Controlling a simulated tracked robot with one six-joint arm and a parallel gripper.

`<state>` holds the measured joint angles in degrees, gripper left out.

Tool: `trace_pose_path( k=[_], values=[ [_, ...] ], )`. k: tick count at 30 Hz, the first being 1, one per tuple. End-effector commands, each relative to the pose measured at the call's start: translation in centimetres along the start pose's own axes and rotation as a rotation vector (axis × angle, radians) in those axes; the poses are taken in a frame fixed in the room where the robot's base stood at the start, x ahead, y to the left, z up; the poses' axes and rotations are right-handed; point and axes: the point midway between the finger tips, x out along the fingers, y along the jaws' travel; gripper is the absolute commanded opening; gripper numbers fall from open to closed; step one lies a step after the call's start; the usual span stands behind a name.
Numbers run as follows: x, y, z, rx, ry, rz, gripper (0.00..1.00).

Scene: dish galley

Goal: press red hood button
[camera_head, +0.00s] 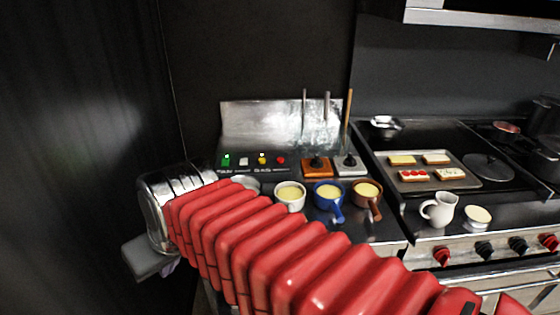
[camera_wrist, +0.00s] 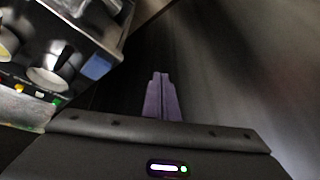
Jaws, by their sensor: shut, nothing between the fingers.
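The red button (camera_head: 280,160) is the rightmost in a row of small buttons on the dark panel (camera_head: 252,169) at the back of the counter in the head view. Left of it are yellow (camera_head: 262,159), white (camera_head: 244,161) and green (camera_head: 227,160) buttons. My gripper (camera_wrist: 160,75) points into a dark area in the wrist view, its purple fingers together and empty. It is apart from the panel, off its green-button end. In the head view only a sliver of purple shows beneath my wrist. The green button (camera_wrist: 56,102) also shows in the wrist view.
Cups (camera_head: 290,196) (camera_head: 328,195) (camera_head: 367,194) stand before the panel. Two lever blocks (camera_head: 317,168) (camera_head: 351,165) with upright rods stand right of the buttons. A stove with a tray (camera_head: 432,183) and a white jug (camera_head: 440,209) is further right. A dark wall is at left.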

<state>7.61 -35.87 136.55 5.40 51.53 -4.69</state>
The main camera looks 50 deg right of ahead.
Motion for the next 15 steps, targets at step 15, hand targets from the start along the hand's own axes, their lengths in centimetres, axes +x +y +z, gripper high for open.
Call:
trace_pose_path(
  k=[15],
  values=[
    [1.7, 10.1, -13.8, 0.296, 0.042, -0.022, 0.00]
  ],
)
